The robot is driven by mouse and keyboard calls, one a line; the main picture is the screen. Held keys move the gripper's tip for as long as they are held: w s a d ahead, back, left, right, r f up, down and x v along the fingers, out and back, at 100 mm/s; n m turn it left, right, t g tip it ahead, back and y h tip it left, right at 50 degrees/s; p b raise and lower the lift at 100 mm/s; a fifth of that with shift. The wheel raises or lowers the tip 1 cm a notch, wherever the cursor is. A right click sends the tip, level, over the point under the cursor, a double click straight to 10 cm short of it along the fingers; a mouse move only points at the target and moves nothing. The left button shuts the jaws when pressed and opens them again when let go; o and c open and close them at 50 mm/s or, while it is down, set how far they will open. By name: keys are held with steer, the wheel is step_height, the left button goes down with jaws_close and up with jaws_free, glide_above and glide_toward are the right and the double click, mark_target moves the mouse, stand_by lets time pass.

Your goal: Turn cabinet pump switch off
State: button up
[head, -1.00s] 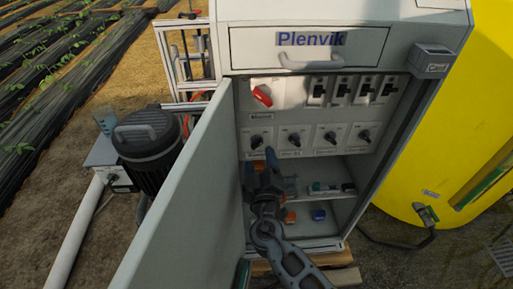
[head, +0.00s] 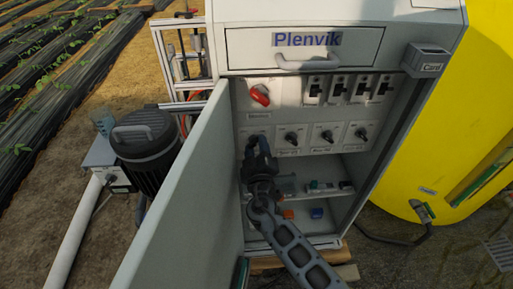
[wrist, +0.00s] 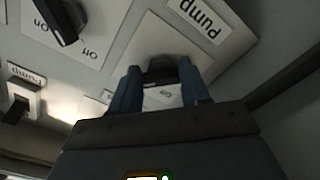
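The open grey cabinet (head: 303,100) has a row of several rotary switches with black knobs on pale plates. My gripper (head: 258,146) is in front of the leftmost switch plate (head: 247,132) and hides its knob in the head view. In the wrist view a plate labelled "Pump" (wrist: 205,28) appears upside down. A dark knob (wrist: 160,68) on it sits between the two blue fingertips of my gripper (wrist: 160,82). The fingers are parted, one on each side of the knob. Whether they touch it is unclear.
The open cabinet door (head: 185,195) stands just left of my arm. The neighbouring rotary switch (head: 290,138) is close on the right. A red rotary handle (head: 260,95) and several black breakers (head: 338,89) sit above. Shelves with small parts lie below.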

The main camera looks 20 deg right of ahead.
steer(key=c, duration=0.5)
steer(key=shift+c, duration=0.2)
steer(key=shift+f+n, duration=0.1)
steer(key=shift+n, duration=0.2)
steer(key=shift+n+b, duration=0.8)
steer(key=shift+n, duration=0.2)
steer(key=n+b, duration=0.1)
steer(key=n, duration=0.3)
steer(key=shift+n, duration=0.3)
steer(key=n, duration=0.5)
steer(key=shift+r, duration=0.35)
steer(key=n, duration=0.5)
steer(key=shift+n+p, duration=0.3)
steer(key=shift+n, duration=0.1)
